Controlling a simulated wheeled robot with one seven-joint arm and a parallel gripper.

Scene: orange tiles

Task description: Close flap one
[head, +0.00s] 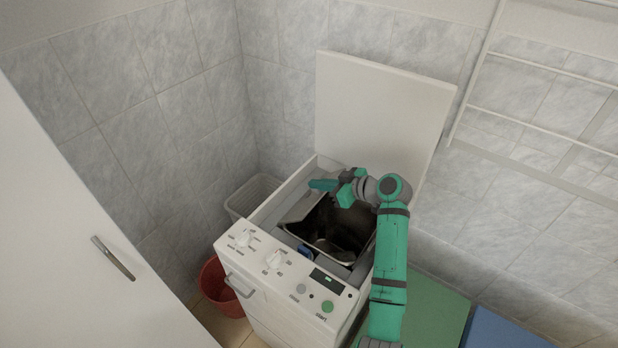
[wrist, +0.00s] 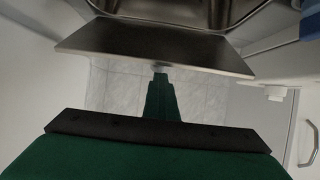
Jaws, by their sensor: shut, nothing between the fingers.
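A white top-loading washing machine (head: 252,262) stands with its lid (head: 380,110) raised. Its drum opening (head: 345,228) is open and dark inside. A grey metal flap (head: 299,208) tilts up at the left side of the opening; I cannot tell whether it is flap one. In the wrist view a metal flap (wrist: 150,47) spans the upper middle. My green gripper (head: 322,185) is shut and empty over the back left of the opening, pointing left. In the wrist view the fingertips (wrist: 160,76) end close to the flap's edge; contact cannot be told. A second flap is not clearly visible.
A white basket (head: 250,195) and a red bucket (head: 218,288) stand left of the machine. A white door with a handle (head: 113,258) fills the left. A white wall rack (head: 540,110) hangs at the right. Green (head: 430,305) and blue (head: 500,332) surfaces lie at the lower right.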

